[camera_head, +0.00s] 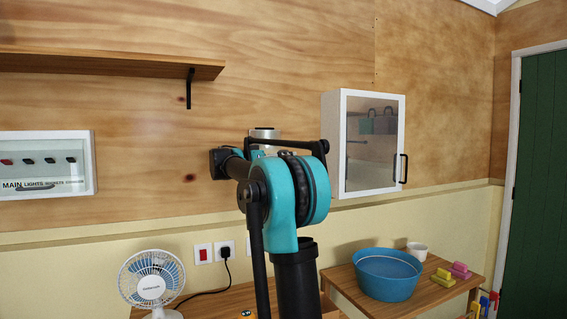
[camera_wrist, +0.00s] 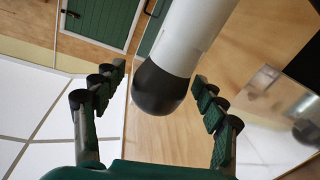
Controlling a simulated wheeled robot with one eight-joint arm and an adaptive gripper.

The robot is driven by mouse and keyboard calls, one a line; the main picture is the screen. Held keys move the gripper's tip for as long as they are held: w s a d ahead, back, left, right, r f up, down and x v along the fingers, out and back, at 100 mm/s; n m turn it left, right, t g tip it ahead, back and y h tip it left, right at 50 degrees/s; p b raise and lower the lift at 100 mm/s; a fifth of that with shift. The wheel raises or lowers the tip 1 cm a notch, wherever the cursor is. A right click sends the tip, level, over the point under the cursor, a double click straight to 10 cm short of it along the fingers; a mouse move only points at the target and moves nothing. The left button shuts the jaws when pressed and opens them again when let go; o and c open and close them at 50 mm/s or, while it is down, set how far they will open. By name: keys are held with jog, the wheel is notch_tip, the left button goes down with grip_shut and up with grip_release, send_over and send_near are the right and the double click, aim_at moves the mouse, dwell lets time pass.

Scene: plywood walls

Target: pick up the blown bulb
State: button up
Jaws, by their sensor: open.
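In the wrist view, a dark, rounded black end (camera_wrist: 160,88) sits on a thick white cylinder (camera_wrist: 190,35) that comes in from the top. It may be the blown bulb in its fitting, but I cannot tell for certain. My gripper (camera_wrist: 158,78) is open, with one finger on each side of the dark end and visible gaps between. The fingers appear to hold nothing. In the head view, my arm hides the gripper, and a pale cylinder (camera_head: 265,133) shows partly behind the arm.
A white glass-fronted cabinet (camera_head: 372,143) hangs right of my arm; a shelf (camera_head: 110,63) and a switch panel (camera_head: 45,163) are left. Below stand a fan (camera_head: 151,280), a blue basin (camera_head: 388,275), a white cup (camera_head: 417,251) and coloured blocks (camera_head: 443,277). A green door (camera_head: 535,180) is far right.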

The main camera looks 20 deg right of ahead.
jog(key=shift+c, duration=0.3)
jog(key=c, duration=1.2)
jog(key=shift+r, duration=0.15)
notch_tip(320, 180, up, 20)
jog(key=shift+f, duration=0.1)
